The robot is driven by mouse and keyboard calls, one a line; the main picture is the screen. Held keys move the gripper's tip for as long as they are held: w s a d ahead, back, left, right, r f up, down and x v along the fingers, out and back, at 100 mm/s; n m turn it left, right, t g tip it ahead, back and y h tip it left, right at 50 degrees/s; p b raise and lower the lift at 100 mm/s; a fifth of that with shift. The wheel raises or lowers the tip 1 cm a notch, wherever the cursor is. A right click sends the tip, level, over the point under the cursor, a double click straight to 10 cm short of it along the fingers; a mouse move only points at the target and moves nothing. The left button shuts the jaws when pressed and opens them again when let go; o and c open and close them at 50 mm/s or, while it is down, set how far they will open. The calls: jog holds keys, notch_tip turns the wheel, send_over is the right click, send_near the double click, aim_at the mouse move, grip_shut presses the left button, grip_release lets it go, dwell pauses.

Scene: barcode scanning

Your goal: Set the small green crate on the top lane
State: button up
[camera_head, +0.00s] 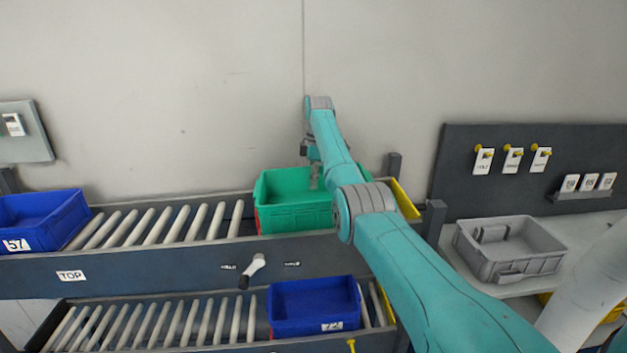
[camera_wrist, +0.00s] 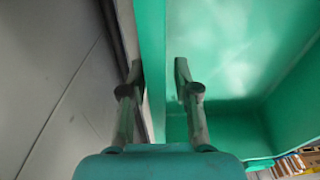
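The small green crate (camera_head: 290,218) sits at the right end of the top lane (camera_head: 150,264), behind its front rail. It looks close to level; its underside is hidden by the rail. My gripper (camera_head: 314,182) reaches down over the crate from the back. In the wrist view, my gripper (camera_wrist: 160,75) has one finger on each side of a green crate wall (camera_wrist: 151,40). The fingers are apart, with a small gap between the wall and the right finger. My arm hides the crate's right side in the head view.
A blue crate (camera_head: 42,222) stands at the top lane's left end, with bare rollers (camera_head: 160,222) between. Another blue crate (camera_head: 315,305) sits on the lower lane. A grey crate (camera_head: 510,252) rests at right. A yellow thing (camera_head: 404,200) lies right of the green crate.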

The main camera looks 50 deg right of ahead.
notch_tip(320, 180, up, 12)
jog(key=shift+s+d, duration=0.15)
jog(key=shift+d, duration=0.15)
dwell(0.6)
